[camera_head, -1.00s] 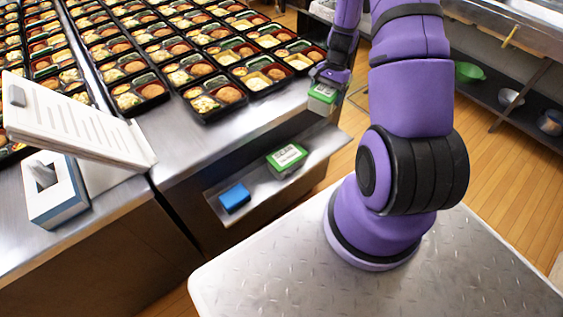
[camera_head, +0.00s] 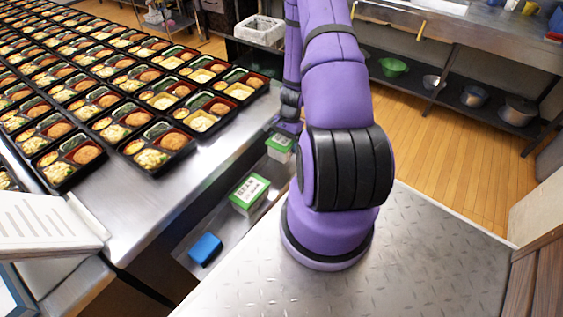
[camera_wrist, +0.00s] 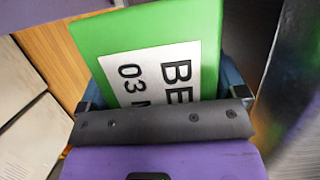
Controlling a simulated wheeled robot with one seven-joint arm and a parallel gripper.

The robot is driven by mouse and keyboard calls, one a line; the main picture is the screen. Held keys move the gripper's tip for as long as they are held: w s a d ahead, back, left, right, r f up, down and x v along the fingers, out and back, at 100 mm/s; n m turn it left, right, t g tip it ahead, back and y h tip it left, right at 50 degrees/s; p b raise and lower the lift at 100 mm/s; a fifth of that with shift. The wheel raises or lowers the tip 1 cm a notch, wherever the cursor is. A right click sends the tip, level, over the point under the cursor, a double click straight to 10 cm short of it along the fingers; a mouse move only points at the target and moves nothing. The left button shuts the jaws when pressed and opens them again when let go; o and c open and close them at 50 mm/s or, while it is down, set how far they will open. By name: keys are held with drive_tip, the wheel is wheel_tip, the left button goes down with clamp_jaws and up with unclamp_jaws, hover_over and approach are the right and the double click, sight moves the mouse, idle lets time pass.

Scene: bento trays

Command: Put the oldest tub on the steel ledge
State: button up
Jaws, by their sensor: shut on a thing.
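My gripper (camera_head: 287,129) is shut on a green-lidded tub (camera_head: 280,147), beside the counter at the far end of the steel ledge (camera_head: 232,232). The wrist view shows the held tub's green lid (camera_wrist: 200,30) between my fingers (camera_wrist: 163,90), with a white label partly reading "BE" and "03"; the rest is covered. I cannot tell whether the held tub touches the ledge. A second green-lidded tub (camera_head: 249,194) with a white label stands on the ledge, nearer than the held one. Its label's small print is unreadable.
A blue block (camera_head: 205,249) lies at the ledge's near end. The steel counter (camera_head: 150,205) above carries rows of filled bento trays (camera_head: 160,148). A white sheet-like board (camera_head: 45,225) stands at left. A shelf with bowls (camera_head: 394,67) is across the wooden floor.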

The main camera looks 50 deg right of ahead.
wheel_tip(320, 180, down, 10)
drive_tip(key=shift+r, duration=0.1)
idle(0.4)
drive_tip(key=o, duration=0.8)
drive_tip(key=v, duration=1.2)
